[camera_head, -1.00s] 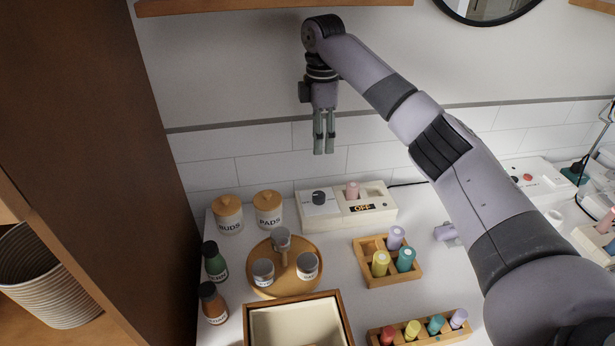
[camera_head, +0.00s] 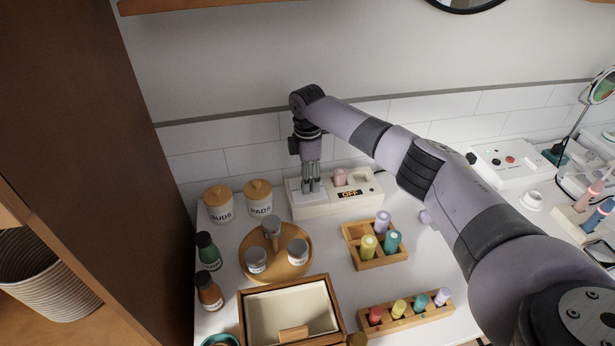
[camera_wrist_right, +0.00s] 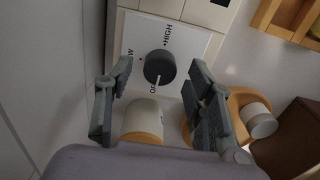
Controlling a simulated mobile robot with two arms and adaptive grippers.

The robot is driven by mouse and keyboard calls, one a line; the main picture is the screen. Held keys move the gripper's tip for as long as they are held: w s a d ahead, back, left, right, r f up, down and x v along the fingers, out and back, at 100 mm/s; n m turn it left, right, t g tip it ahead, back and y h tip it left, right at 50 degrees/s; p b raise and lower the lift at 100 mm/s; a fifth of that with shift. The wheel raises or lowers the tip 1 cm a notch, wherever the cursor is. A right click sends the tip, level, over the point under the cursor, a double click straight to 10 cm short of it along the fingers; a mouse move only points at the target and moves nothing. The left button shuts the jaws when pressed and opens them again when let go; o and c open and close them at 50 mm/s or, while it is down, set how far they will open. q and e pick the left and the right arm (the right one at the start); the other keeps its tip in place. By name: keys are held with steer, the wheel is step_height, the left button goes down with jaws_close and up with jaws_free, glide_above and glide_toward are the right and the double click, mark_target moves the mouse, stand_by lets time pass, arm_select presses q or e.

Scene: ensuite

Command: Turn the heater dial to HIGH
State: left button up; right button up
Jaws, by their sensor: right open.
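The heater (camera_head: 310,206) is a white box against the back wall, with a pink roller on its top and a small display reading OFF in orange. Its dark round dial (camera_wrist_right: 159,67) shows in the right wrist view on a white plate marked OFF, LOW and HIGH. The dial's light pointer line is at its lower edge, toward OFF. My right gripper (camera_head: 312,187) is open and points down over the dial. In the right wrist view its fingers (camera_wrist_right: 160,92) stand on either side of the dial, apart from it. The head view hides the dial behind the fingers. My left gripper is not in view.
Lidded jars (camera_head: 218,204) stand left of the heater. A round wooden tray (camera_head: 277,268) with cups is in front. A wooden rack (camera_head: 377,262) of rollers is at front right, and an open box (camera_head: 291,310) is nearer. The tiled wall (camera_head: 240,155) is behind.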

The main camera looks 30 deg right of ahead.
steer(key=shift+f, duration=0.55)
steer(key=c, duration=1.2)
steer(key=shift+o, duration=0.2)
steer(key=shift+r, duration=0.1)
